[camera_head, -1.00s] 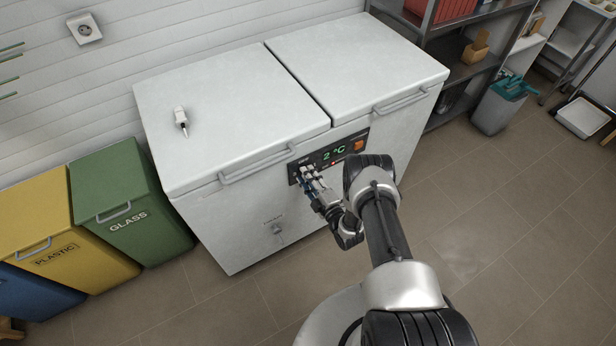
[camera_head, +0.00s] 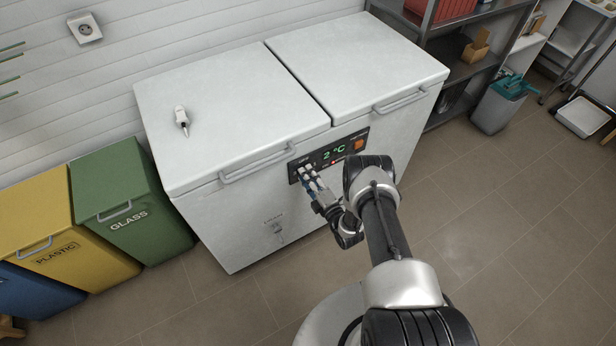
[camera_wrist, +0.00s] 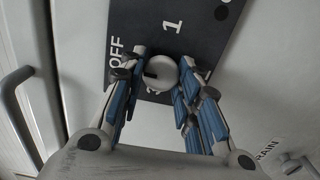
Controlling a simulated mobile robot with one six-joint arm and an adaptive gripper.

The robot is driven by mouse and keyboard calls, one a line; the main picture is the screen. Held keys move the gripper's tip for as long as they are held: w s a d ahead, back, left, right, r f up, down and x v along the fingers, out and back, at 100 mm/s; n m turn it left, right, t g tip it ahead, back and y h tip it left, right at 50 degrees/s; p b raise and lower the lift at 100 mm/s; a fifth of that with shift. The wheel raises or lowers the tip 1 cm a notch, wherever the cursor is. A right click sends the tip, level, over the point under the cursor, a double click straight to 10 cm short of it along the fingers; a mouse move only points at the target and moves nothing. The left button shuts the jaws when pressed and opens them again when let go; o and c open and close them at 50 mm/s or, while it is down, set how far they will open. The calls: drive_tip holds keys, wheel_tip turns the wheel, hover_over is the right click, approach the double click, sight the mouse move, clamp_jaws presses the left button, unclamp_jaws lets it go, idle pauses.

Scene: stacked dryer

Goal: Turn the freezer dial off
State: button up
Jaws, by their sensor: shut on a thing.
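The freezer (camera_head: 240,95) is a white chest with two lids and a dark control panel (camera_head: 347,139) on its front, whose display reads 2 °C. In the wrist view, the round pale dial (camera_wrist: 163,74) sits on the panel between the printed OFF (camera_wrist: 117,58) and 1 (camera_wrist: 173,27) marks. A short dark mark on the dial's face lies on the side toward OFF. My gripper (camera_wrist: 157,82) is shut on the dial, one blue-and-grey finger on each side. In the head view, my gripper (camera_head: 307,172) covers the panel's left end and hides the dial.
An orange switch (camera_head: 359,145) is on the panel's right. A lid handle (camera_head: 257,165) runs just left of the panel. A drain fitting (camera_head: 278,228) is below. Green (camera_head: 130,200) and yellow (camera_head: 60,235) bins stand left; the floor in front is clear.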

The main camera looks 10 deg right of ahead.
drive_tip(key=o, duration=1)
drive_tip(key=v, duration=1.2)
drive_tip(key=shift+s, duration=0.1)
